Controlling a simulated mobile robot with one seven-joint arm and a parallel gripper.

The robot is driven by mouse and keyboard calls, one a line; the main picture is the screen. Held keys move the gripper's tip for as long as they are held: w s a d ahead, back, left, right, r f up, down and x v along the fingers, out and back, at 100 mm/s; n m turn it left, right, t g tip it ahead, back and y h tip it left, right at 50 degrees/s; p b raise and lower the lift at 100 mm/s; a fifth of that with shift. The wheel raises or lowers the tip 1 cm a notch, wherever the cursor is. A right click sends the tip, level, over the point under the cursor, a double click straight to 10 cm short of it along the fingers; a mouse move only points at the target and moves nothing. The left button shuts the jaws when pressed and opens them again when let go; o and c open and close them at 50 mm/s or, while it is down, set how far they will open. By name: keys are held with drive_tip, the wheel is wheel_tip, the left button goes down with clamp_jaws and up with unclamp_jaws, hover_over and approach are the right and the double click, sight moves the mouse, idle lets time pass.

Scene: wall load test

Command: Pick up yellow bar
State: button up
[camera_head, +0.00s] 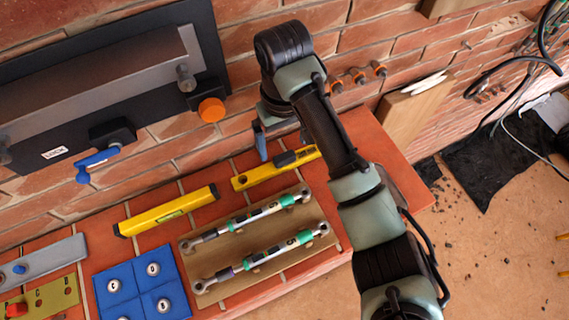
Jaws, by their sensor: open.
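A yellow bar (255,177) with a hole near its left end and a dark piece on top lies on the red brick ledge, close to the wall. A second yellow bar, a spirit level (167,211) with a green vial and black ends, lies to its left. My gripper (281,142) is open above the first bar, near its middle in the picture. One blue finger shows; the other is mostly hidden by my arm. I cannot tell whether the finger touches the bar, and the bar's right end lies close to my arm.
A wooden board (188,245) with two torque wrenches lies in front of the bars. Blue tiles (127,288) and a yellow plate (50,299) lie left. A dark wall panel (130,30) with a blue lever and orange knob (211,110) juts out behind.

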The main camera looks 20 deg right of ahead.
sight(285, 156)
drive_tip(key=shift+w+d+f+p, duration=0.1)
drive_tip(key=shift+f+p, duration=0.15)
drive_tip(key=shift+f, duration=1.15)
drive_tip(key=shift+w+d+f+p, duration=0.1)
drive_tip(key=shift+f+p, duration=0.15)
drive_tip(key=shift+f, duration=1.1)
drive_tip(key=shift+r, duration=0.1)
clamp_jaws()
